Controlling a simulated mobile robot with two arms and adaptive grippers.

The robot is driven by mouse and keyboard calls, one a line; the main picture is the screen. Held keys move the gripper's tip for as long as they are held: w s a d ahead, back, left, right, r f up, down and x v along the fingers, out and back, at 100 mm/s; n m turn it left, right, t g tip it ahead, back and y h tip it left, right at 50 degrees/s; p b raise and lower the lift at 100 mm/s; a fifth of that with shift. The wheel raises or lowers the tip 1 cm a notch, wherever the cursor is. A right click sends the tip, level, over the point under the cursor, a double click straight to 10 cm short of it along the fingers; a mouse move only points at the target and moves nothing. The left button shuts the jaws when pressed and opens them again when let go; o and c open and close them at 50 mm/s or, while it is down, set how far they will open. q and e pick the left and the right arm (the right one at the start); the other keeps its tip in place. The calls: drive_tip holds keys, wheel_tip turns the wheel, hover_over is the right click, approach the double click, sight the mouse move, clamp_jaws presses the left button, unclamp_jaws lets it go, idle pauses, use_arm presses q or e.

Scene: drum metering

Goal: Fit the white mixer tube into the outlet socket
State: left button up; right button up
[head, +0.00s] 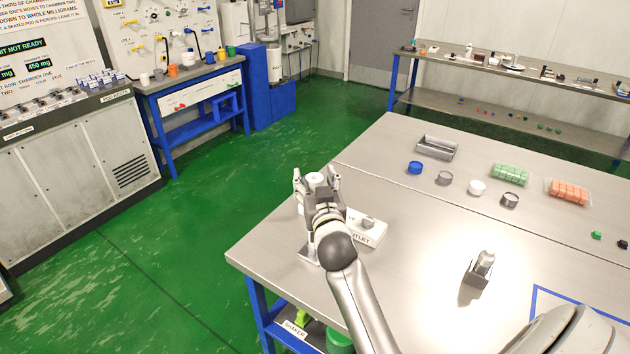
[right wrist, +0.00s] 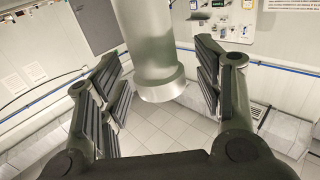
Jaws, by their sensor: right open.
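My right gripper (head: 317,183) is raised at the left corner of the metal table, its fingers pointing up. It is open, with a finger on each side of a pale tube whose white round top (head: 315,179) shows between them. In the right wrist view the tube (right wrist: 152,45) is a greyish-white cylinder with a wider end collar, between the spread finger pads, with gaps at both sides. A white block labelled OUTLET (head: 366,238) lies just right of the gripper, with a grey round piece on it. The gripper and forearm hide the tube's lower part, so I cannot tell how it sits.
A grey tray (head: 436,148), a blue ring (head: 415,167), a white cup (head: 477,187), and green (head: 509,174) and orange (head: 567,192) blister packs stand farther back. A small metal holder (head: 479,272) stands right of my forearm. The table between is clear.

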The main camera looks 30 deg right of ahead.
drive_tip(key=v, duration=1.2)
idle(0.8)
drive_tip(key=s+a+f+n+g+y, duration=0.35)
drive_tip(key=s+a+f+g, duration=0.3)
drive_tip(key=s+f, duration=0.45)
drive_tip(key=s+a+f+n+g+y, duration=0.35)
drive_tip(key=s+a+f+g, duration=0.3)
drive_tip(key=s+f, duration=0.45)
wheel_tip(320, 180, down, 25)
drive_tip(key=s+g, duration=0.1)
drive_tip(key=s, duration=0.1)
drive_tip(key=s+d+f, duration=0.2)
drive_tip(key=s+f, duration=0.6)
drive_tip(key=s+d+f+g, duration=0.1)
drive_tip(key=s+f, duration=0.7)
drive_tip(key=s, duration=0.1)
drive_tip(key=shift+d+g, duration=0.3)
drive_tip(key=shift+d, duration=0.1)
